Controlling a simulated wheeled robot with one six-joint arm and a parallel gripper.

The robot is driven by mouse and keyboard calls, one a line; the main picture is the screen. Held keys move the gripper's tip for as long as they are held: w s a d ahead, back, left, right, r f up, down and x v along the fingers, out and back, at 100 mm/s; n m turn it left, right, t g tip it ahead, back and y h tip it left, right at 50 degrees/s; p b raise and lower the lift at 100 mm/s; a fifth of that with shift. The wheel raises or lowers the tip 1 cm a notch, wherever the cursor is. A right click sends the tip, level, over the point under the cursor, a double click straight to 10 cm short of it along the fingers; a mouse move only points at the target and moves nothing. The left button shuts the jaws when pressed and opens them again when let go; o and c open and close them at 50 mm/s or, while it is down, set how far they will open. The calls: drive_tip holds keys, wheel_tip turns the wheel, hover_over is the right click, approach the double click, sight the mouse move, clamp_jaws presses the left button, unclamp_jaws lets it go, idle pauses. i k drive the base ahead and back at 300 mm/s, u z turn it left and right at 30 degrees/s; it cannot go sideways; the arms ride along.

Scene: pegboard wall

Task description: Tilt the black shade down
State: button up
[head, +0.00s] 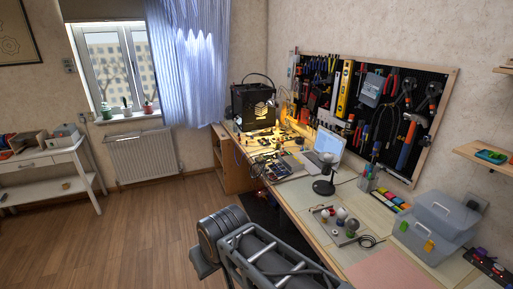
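A small black desk lamp (324,187) stands on the workbench, left of the pen holder. Its round dark foot lies flat on the bench and a short stem rises from it. A small rounded head (326,158) with a pale face tops the stem, in front of the laptop. This looks like the shade, but it is too small to tell its exact tilt. My dark grey arm crosses the bottom middle of the head view, well in front of the lamp and apart from it. My gripper is outside the picture.
The workbench (318,222) runs along the right wall. A laptop (329,142), pens (367,179), a grey parts tray (340,224) and clear storage boxes (437,225) stand on it. A tool pegboard (375,105) hangs above. The wooden floor (140,240) at left is clear.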

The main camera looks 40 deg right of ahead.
sight(326, 166)
drive_tip(key=i, duration=1.75)
drive_tip(key=z, duration=1.15)
drive_tip(key=i, duration=0.9)
drive_tip(key=z, duration=1.35)
drive_tip(key=i, duration=0.3)
drive_tip(key=z, duration=0.2)
